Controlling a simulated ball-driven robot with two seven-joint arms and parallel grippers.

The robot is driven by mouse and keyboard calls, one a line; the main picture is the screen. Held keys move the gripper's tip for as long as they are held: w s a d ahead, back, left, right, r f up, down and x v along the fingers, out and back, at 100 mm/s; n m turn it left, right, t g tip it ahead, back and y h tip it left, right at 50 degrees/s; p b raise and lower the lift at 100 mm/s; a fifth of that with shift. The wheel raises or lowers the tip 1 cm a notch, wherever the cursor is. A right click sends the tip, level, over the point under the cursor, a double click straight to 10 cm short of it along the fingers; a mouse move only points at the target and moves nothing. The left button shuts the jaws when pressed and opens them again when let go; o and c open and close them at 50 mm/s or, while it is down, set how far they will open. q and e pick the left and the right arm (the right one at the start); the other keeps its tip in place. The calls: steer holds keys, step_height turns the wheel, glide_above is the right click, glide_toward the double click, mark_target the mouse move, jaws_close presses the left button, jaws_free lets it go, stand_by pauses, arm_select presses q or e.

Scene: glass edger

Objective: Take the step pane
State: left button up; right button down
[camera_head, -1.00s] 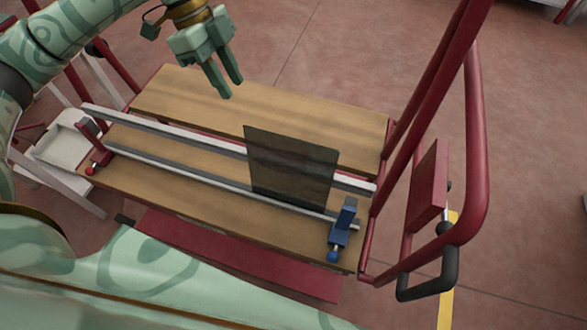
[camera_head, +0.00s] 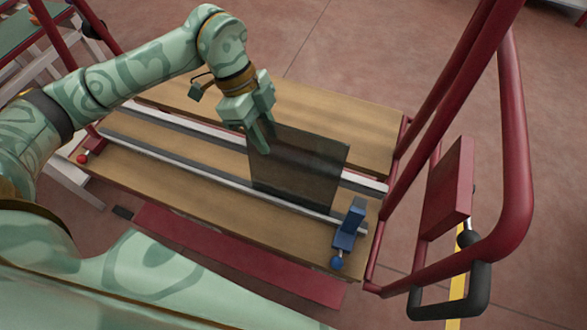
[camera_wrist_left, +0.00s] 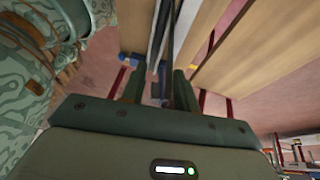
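The step pane (camera_head: 305,170) is a dark, see-through sheet standing upright across the rails of a wooden-topped table. My left gripper (camera_head: 266,143) is at the pane's upper left corner in the head view, fingers pointing down. In the left wrist view the two fingers (camera_wrist_left: 158,84) are apart. The pane (camera_wrist_left: 171,45) shows there nearly edge-on as a dark strip between them, closer to the right finger. I cannot tell whether a finger touches it. My right gripper is in neither view.
Two pale rails (camera_head: 190,166) run along the wooden table (camera_head: 140,168). A blue clamp (camera_head: 348,228) with a blue knob stands right of the pane, and a red knob (camera_head: 82,158) is at the left end. A red tubular frame (camera_head: 522,150) rises at the right.

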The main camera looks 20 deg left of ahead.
arm_select(q)
steer(key=shift+f, duration=0.1)
jaws_close()
stand_by(1.3)
